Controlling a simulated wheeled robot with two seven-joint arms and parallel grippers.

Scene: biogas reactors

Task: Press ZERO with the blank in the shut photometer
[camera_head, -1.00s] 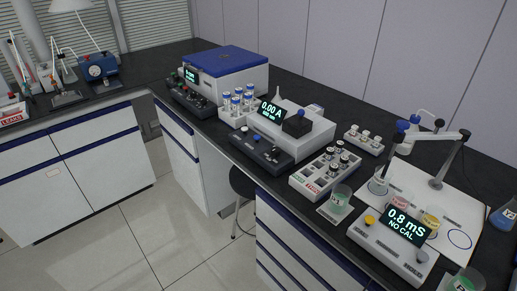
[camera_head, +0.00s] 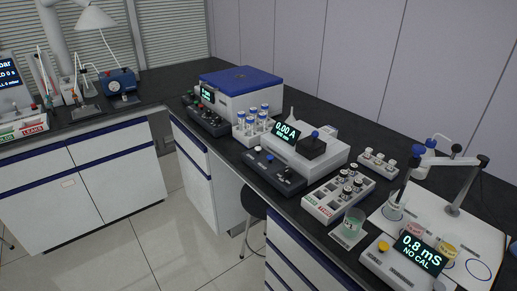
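The photometer (camera_head: 325,158) is a white box in the middle of the bench. Its display (camera_head: 287,132) reads 0.00 A with a smaller line below. A black cover with a blue knob (camera_head: 313,146) sits down on its top and looks shut, so whatever is inside is hidden. In front of it stands a dark control panel (camera_head: 273,172) with a few small buttons or knobs; their labels are too small to read. Neither of my grippers is in view.
A vial rack (camera_head: 338,200) stands right of the panel, with a small rack (camera_head: 378,165) behind. A blue-capped tube rack (camera_head: 243,134) and blue-lidded box (camera_head: 236,94) stand left. A conductivity meter (camera_head: 382,272) is at front right. A stool (camera_head: 254,204) stands below the bench.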

